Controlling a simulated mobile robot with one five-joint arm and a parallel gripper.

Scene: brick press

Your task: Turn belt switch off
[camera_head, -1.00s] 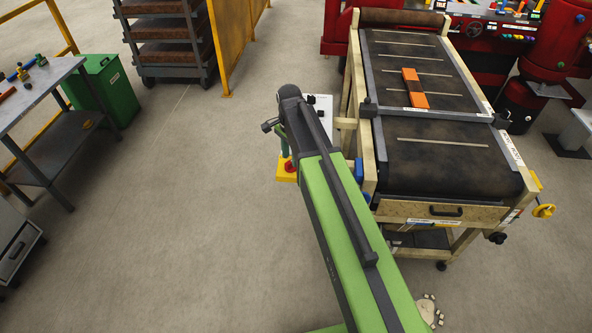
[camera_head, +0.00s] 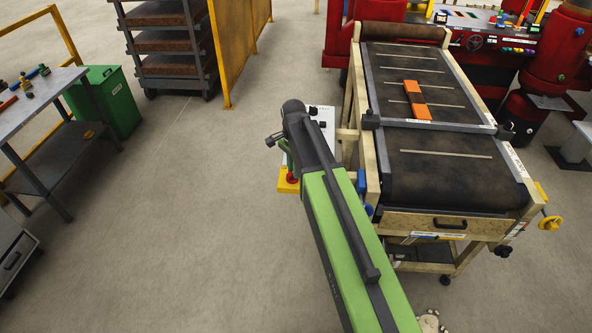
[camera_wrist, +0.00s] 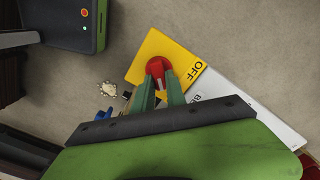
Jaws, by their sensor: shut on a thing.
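The belt switch is a red knob (camera_wrist: 158,69) on a yellow plate (camera_wrist: 147,52) marked OFF, next to a white panel with partly hidden lettering. In the wrist view my gripper (camera_wrist: 159,82) is shut on the red knob, with one green finger on each side. A pale mark shows on the knob between the fingers; which setting it points to I cannot tell. In the head view the red knob (camera_head: 292,178) and yellow plate (camera_head: 287,187) show beside my arm, left of the conveyor, and my arm hides part of the gripper.
The conveyor (camera_head: 444,166) stands to the right, with an orange brick (camera_head: 422,111) on its dark belt. A red machine (camera_head: 560,50) stands behind it. A grey table (camera_head: 42,100) and green bin (camera_head: 118,105) are at left. The floor between is clear.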

